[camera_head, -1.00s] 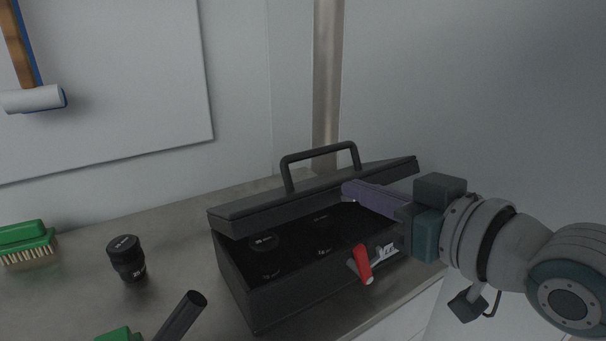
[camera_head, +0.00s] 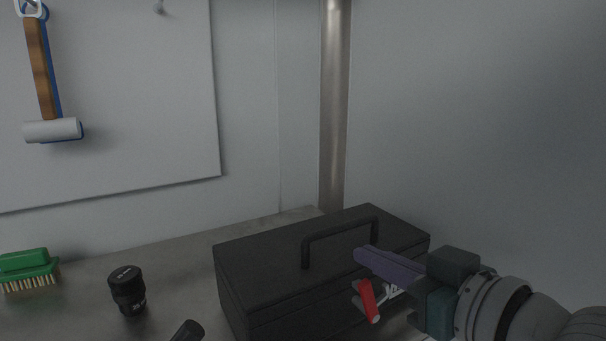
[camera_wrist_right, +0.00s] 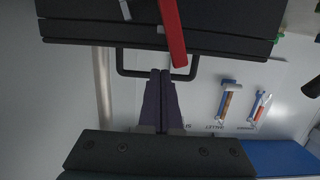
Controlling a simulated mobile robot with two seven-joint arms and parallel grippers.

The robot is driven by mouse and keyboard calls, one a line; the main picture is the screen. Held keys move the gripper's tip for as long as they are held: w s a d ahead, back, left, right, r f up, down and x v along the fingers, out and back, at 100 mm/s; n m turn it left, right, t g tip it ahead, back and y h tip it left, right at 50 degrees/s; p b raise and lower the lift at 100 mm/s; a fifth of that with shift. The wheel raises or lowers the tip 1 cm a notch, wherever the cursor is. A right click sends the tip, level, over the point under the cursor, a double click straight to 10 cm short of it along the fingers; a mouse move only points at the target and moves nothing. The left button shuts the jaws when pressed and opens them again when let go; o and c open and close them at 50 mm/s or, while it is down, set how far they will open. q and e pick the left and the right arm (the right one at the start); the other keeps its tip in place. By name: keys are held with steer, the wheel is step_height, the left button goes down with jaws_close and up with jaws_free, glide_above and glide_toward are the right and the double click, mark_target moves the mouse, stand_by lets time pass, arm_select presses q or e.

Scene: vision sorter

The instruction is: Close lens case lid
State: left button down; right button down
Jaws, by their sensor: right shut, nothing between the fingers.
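The black lens case (camera_head: 290,306) stands on the counter in the head view, its lid (camera_head: 265,262) lying down flat over the body. The lid's handle (camera_head: 340,238) stands up from its top. A red latch (camera_head: 369,300) is on the front face; it also shows in the right wrist view (camera_wrist_right: 172,30). In the right wrist view the shut fingers (camera_wrist_right: 160,76) point at the handle. My left gripper is not in view.
A black lens (camera_head: 127,291) stands on the counter left of the case, with a green brush (camera_head: 28,270) farther left. A dark cylindrical object (camera_head: 188,332) is at the bottom edge. A metal post (camera_head: 334,110) rises behind the case. A hammer (camera_head: 50,128) hangs on the wall board.

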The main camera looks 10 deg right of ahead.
steer(key=shift+r+p, duration=0.55)
step_height(320, 180, up, 3)
steer(key=p, duration=0.3)
steer(key=s+d+f+m+g+h+p, duration=0.1)
steer(key=s+d+f+g+h+p, duration=0.15)
steer(key=s+g, duration=0.75)
steer(key=s+d+f+m+g+h+p, duration=0.1)
steer(key=s+f+h, duration=0.15)
steer(key=s, duration=1.45)
step_height(320, 180, up, 38)
steer(key=p, duration=3.7)
steer(key=shift+a, duration=0.15)
